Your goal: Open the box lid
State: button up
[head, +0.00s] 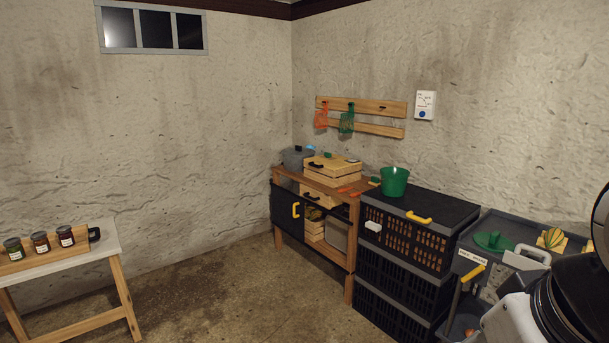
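A wooden slatted box (333,178) stands on the wooden workbench. Its lid (338,162) looks shut, with a black handle at its front left and a small green item on top. A black crate (410,235) with a flat dark lid (440,207) tops a stack to the right of the bench. A yellow handle (418,217) lies at this lid's front edge, and the lid is shut. A green bucket (395,182) stands at the back left of the crate lid. My arm shows at the lower right; my gripper is not in view.
The workbench (300,178) also holds a grey pot (296,157) and has a dark door with a yellow handle. A grey cart (500,222) stands right of the crates. A side table (75,248) with jars is at left. The middle floor is clear.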

aim_at(336, 162)
jog(key=i, duration=0.5)
jog(key=i+u, duration=0.15)
jog(key=i, duration=0.9)
jog(key=i+u, duration=0.15)
jog(key=i, duration=0.35)
jog(key=i+l, duration=0.15)
jog(key=i, duration=0.35)
jog(key=i+l+u, duration=0.15)
jog(key=i, duration=0.35)
jog(key=i+l, duration=0.15)
jog(key=i, duration=0.35)
jog(key=i+l+u, duration=0.15)
jog(key=i, duration=0.35)
